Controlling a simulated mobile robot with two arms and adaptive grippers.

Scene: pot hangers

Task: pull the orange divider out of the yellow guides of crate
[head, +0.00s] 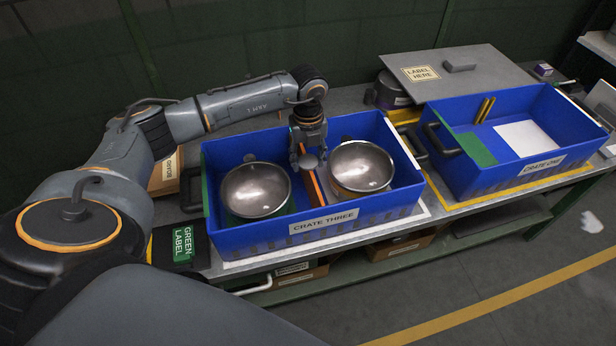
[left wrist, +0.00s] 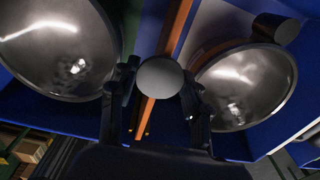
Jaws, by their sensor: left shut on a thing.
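The blue crate labelled crate three (head: 232,236) holds an orange divider (head: 316,189) standing between two metal pots. The divider also shows as a long orange strip in the left wrist view (left wrist: 176,28). My left gripper (head: 308,160) reaches down into the crate's middle. Its fingers (left wrist: 160,90) are shut on a round grey knob (left wrist: 160,77) at the divider's top edge. Yellow guides for this divider cannot be made out; the gripper and pots hide much of the crate's inside. My right gripper is not in view.
The left pot (head: 255,190) and right pot (head: 360,167) stand close on both sides of the gripper. Crate one (head: 461,182) stands to the right, with yellow guides (head: 485,110) inside. A grey lid (head: 490,75) lies behind it. A green label (head: 187,243) lies at left.

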